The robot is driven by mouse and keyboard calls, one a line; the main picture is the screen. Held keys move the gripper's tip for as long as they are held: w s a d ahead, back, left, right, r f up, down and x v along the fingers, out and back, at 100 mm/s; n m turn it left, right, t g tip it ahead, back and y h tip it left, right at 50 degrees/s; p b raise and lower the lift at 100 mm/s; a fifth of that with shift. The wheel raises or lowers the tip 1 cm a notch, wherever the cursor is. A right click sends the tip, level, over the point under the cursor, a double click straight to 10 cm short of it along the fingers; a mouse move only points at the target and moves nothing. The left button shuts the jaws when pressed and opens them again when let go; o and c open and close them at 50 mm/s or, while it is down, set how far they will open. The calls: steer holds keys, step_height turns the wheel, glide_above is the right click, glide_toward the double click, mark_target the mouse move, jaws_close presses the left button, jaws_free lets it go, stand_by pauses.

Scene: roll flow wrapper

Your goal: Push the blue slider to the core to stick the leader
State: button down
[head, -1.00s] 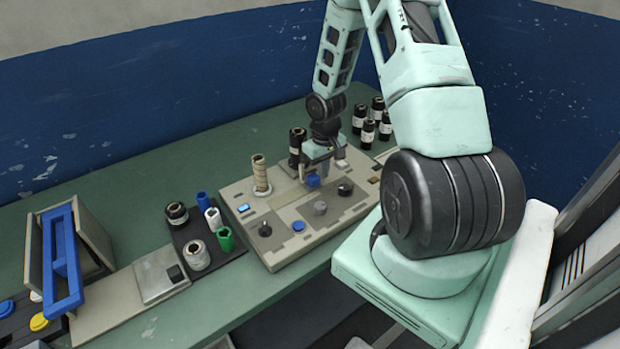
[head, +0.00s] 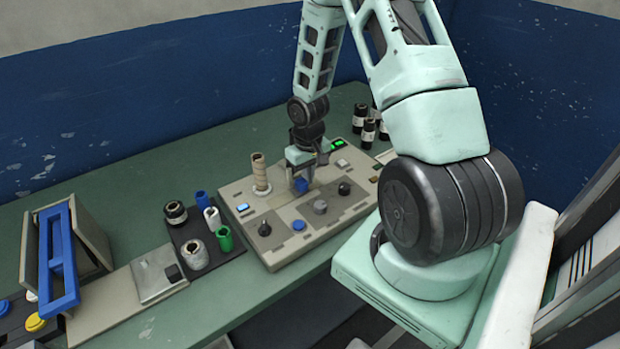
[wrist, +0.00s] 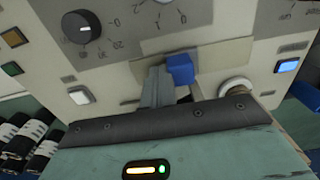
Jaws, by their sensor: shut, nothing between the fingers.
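The blue slider (head: 301,184) stands on the beige wrapper panel, and it also shows in the wrist view (wrist: 180,69). My gripper (head: 300,173) is shut and empty, low over the panel at the slider. In the wrist view its fingers (wrist: 158,87) are right beside the slider's left side and seem to touch it. The core (head: 260,174), a tan tube on a pale base, stands upright left of the slider with a gap between. In the wrist view a round pale part (wrist: 237,88), likely the core, is right of the slider. I cannot make out the leader.
A dark tray (head: 190,236) with several rolls stands left.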

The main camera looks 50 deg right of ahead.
mark_target(296, 191)
steer(key=shift+w+a+b, duration=0.15)
steer(key=shift+w+a, duration=0.05)
steer(key=shift+a, duration=0.7)
steer(key=shift+w+a+b, duration=0.15)
steer(key=shift+w+a, duration=0.05)
steer(key=shift+a, duration=0.65)
steer(key=shift+w+a+b, duration=0.15)
steer(key=shift+w+a, duration=0.05)
steer(key=shift+a, duration=0.7)
steer(key=shift+d, duration=0.15)
steer(key=shift+s+d+r+p, duration=0.1)
steer(key=shift+d+p, duration=0.2)
steer(key=shift+d, duration=0.15)
step_height(296, 191, up, 8)
steer(key=p, duration=0.6)
steer(key=shift+p, duration=0.4)
